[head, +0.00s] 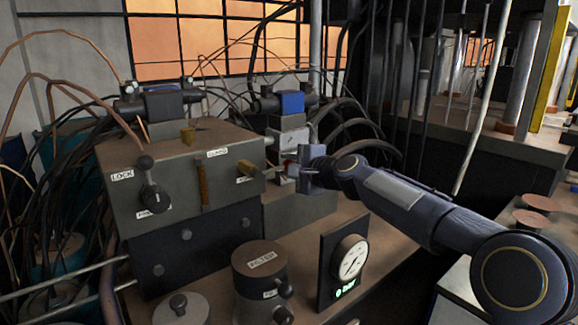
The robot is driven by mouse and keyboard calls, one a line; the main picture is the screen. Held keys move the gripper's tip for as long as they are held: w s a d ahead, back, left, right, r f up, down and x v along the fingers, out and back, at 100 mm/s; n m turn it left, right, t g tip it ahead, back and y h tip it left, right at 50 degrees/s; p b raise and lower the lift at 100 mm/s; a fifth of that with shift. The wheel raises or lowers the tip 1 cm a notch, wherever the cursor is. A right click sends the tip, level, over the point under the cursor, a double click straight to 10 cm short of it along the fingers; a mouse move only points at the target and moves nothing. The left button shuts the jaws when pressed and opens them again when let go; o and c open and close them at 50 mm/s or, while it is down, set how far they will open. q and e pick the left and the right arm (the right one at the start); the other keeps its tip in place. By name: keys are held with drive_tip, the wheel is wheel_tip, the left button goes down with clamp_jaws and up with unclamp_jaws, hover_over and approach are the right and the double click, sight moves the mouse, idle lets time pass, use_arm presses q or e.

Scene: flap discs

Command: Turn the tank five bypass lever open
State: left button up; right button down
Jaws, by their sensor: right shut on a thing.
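My right gripper (297,172) comes in from the right and is at the right end of the grey valve block, beside the white-faced valve body (287,140). A dark knob lever (154,198) is on the block's front near the LOCK label (122,175). My left gripper is not in view.
The grey labelled block (230,190) stands on a brown bench. In front are a FILTER canister (262,258) and a pressure gauge (349,257) with a green display, below my right forearm. Loose cables and hoses crowd the left side and back.

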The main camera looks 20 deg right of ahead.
drive_tip(key=shift+f, duration=0.2)
drive_tip(key=c, duration=1.1)
unclamp_jaws()
drive_tip(key=shift+c, duration=0.2)
drive_tip(key=shift+r, duration=0.1)
drive_tip(key=b+v, duration=0.1)
drive_tip(key=v, duration=0.7)
drive_tip(key=shift+w, duration=0.1)
